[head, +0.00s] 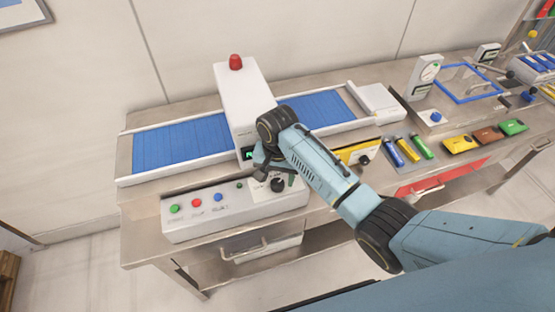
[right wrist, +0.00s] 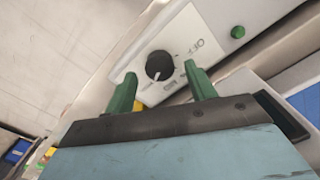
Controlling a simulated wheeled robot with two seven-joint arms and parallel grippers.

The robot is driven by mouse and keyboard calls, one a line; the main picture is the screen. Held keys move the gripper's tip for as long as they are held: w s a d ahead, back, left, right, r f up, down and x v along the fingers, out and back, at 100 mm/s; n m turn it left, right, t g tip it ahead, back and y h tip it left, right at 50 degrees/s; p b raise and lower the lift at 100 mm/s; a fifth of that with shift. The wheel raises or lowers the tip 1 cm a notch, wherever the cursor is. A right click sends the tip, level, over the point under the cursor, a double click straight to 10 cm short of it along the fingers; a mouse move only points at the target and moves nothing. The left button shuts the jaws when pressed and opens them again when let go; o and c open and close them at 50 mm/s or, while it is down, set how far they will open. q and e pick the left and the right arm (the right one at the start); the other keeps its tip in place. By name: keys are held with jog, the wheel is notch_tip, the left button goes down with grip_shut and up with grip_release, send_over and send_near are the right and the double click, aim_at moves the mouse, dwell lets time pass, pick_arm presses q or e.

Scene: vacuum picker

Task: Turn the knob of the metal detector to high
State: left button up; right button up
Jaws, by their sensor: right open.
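The metal detector is a white upright housing (head: 240,88) over a blue conveyor belt (head: 185,145). Its front control box (head: 235,217) carries a black round knob (head: 278,185). The knob also shows in the right wrist view (right wrist: 159,64), on a light panel with an OFF label at its right; its white pointer mark faces lower left. Another label by the knob is too small to read. My right gripper (head: 276,177) is open over the knob. Its green fingers (right wrist: 160,71) stand on either side of the knob, with gaps. My left gripper is not in view.
Green (head: 175,208), red (head: 197,202) and blue (head: 218,197) buttons sit left of the knob. A red lamp (head: 235,62) tops the housing. A yellow-fronted box (head: 358,153) with another dark knob stands close right of my gripper. Several coloured items lie farther right.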

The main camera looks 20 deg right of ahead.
aim_at(277, 183)
notch_tip(277, 183, up, 12)
dwell(0.3)
dwell(0.5)
